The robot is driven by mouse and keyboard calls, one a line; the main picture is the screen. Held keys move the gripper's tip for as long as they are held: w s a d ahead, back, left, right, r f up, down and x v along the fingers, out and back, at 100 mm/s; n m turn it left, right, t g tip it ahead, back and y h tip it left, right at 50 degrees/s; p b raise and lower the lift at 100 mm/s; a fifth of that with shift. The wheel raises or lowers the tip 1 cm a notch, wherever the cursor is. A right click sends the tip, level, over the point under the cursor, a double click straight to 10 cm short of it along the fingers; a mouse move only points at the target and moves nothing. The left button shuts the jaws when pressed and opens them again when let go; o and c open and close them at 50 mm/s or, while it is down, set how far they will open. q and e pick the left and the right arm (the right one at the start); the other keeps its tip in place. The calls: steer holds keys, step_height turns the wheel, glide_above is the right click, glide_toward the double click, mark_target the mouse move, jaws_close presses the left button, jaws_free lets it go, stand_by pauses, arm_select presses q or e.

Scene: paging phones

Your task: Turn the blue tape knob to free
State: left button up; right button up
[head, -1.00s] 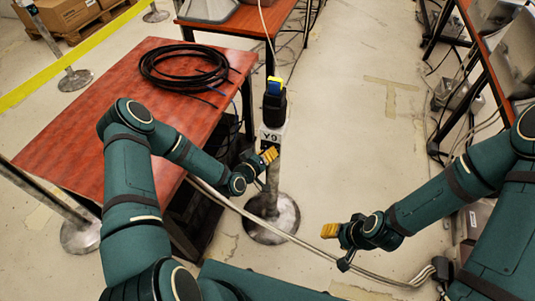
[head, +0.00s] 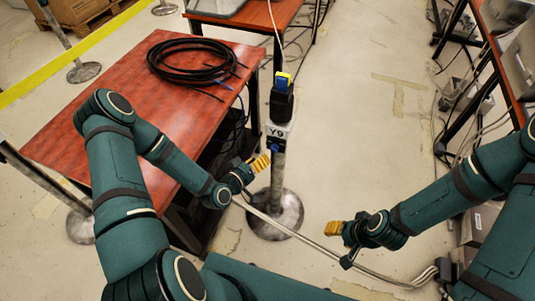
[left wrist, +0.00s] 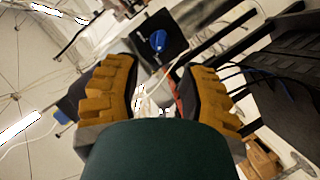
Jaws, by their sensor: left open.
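The blue knob (head: 274,147) is on the post's head, just below the white "Y9" label (head: 276,131). It also shows in the left wrist view (left wrist: 158,41), on a dark plate beyond and between my fingers. My left gripper (head: 260,164), with yellow fingers, is open and empty, below and slightly left of the knob and apart from it. Its two fingers show wide apart in the left wrist view (left wrist: 156,90). My right gripper (head: 334,228) is lower right, away from the post; its fingers are too small to judge. The knob's pointer position cannot be read.
The post (head: 277,175) stands on a round metal base (head: 285,222), with a black, blue and yellow top (head: 282,98). A red table (head: 130,125) with coiled black cable (head: 192,62) is left. Cables (head: 330,250) run along the floor.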

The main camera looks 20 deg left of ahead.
arm_select(q)
steer(key=shift+v, duration=1.65)
steer(key=s+d+f+m+g, duration=0.2)
steer(key=s+d+m+g, duration=0.2)
steer(key=s+d+g, duration=0.6)
steer(key=s+g, duration=0.2)
steer(key=shift+s+d+y, duration=0.3)
steer(key=shift+y, duration=0.1)
